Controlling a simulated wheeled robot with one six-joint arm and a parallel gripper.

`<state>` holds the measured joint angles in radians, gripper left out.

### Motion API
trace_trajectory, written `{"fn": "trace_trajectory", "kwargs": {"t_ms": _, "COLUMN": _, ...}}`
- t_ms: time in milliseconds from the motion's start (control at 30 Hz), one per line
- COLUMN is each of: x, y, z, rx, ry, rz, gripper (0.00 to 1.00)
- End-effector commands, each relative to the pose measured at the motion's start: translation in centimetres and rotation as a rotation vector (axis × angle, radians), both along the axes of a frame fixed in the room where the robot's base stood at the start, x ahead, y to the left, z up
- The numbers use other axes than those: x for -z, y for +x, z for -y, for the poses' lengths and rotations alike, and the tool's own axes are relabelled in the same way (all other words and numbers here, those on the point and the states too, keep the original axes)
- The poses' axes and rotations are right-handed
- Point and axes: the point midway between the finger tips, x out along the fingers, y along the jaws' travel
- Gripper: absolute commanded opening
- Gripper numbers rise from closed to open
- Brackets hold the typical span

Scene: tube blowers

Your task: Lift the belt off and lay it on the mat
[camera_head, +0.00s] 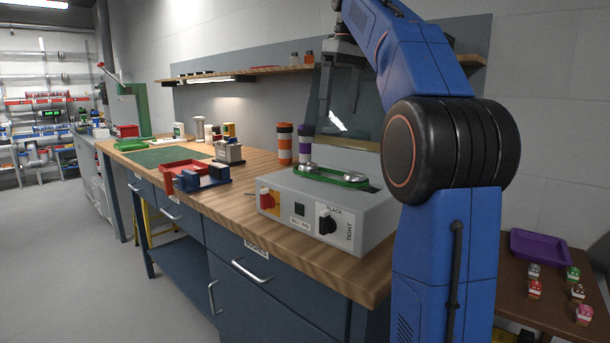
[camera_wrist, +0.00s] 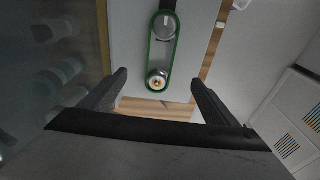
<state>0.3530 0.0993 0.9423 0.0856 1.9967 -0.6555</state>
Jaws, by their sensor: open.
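The green belt (camera_head: 331,178) runs as a loop around two metal pulleys on top of a grey machine box (camera_head: 313,229). In the wrist view the belt (camera_wrist: 151,52) shows as a long loop around both pulleys, the near one (camera_wrist: 157,80) with a brass centre. The green mat (camera_head: 168,156) lies flat on the bench further back to the left. My gripper (camera_head: 340,103) is above the machine, pointing down. In the wrist view my gripper (camera_wrist: 158,82) is open and empty, its fingers on either side of the near pulley's end and apart from the belt.
The box front has a red switch (camera_head: 267,199) and a black knob (camera_head: 327,222). Orange (camera_head: 285,143) and purple (camera_head: 305,144) containers stand behind the machine. A red-and-blue fixture (camera_head: 198,178) stands between machine and mat. A purple tray (camera_head: 540,248) sits on a side table.

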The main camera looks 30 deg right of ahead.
Motion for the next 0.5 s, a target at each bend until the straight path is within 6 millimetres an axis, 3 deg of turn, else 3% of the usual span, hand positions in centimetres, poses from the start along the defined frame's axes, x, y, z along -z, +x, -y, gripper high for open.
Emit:
{"fn": "trace_trajectory", "kwargs": {"t_ms": 167, "x": 0.4, "y": 0.2, "z": 0.3, "rx": -0.007, "ry": 0.001, "rz": -0.006, "gripper": 0.83}}
{"fn": "trace_trajectory", "kwargs": {"t_ms": 500, "x": 5.4, "y": 0.8, "z": 0.0, "rx": -0.008, "ry": 0.004, "rz": -0.011, "gripper": 0.83}}
